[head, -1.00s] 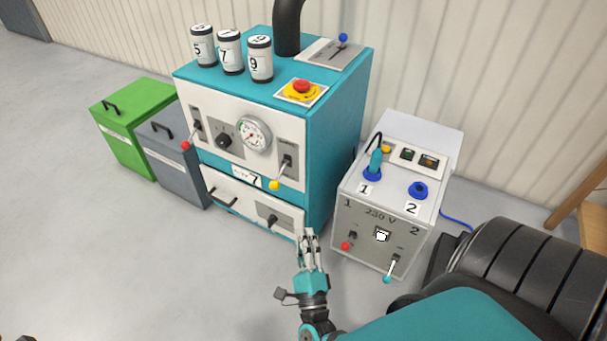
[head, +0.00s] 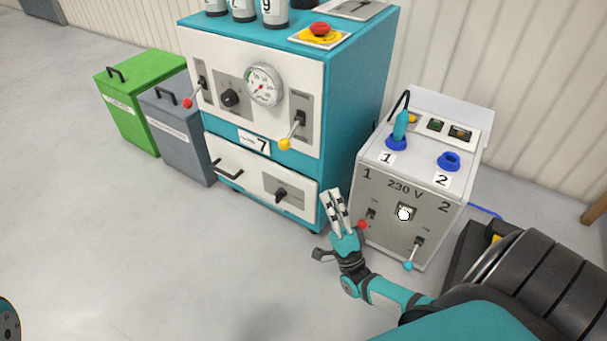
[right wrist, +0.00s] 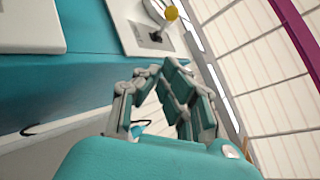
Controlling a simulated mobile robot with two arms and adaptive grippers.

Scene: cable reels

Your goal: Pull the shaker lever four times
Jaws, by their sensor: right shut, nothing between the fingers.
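The teal machine (head: 345,110) has a lever with a yellow knob (head: 285,143) on the right of its white front panel and a lever with a red knob (head: 188,103) on the left. I cannot read which one is the shaker lever. My right gripper (head: 335,198) is shut and empty. It is below and to the right of the yellow lever, apart from it, between the machine's lower right corner and the grey 230 V box. In the right wrist view the fingers (right wrist: 158,78) show below the yellow knob (right wrist: 171,13). My left gripper is out of view.
The 230 V box (head: 380,235) carries its own red-knobbed (head: 362,224) and blue-knobbed (head: 408,265) levers. A drawer (head: 245,180) is in the machine's lower front. Green (head: 125,130) and grey (head: 180,145) bins stand left. Floor in front is clear.

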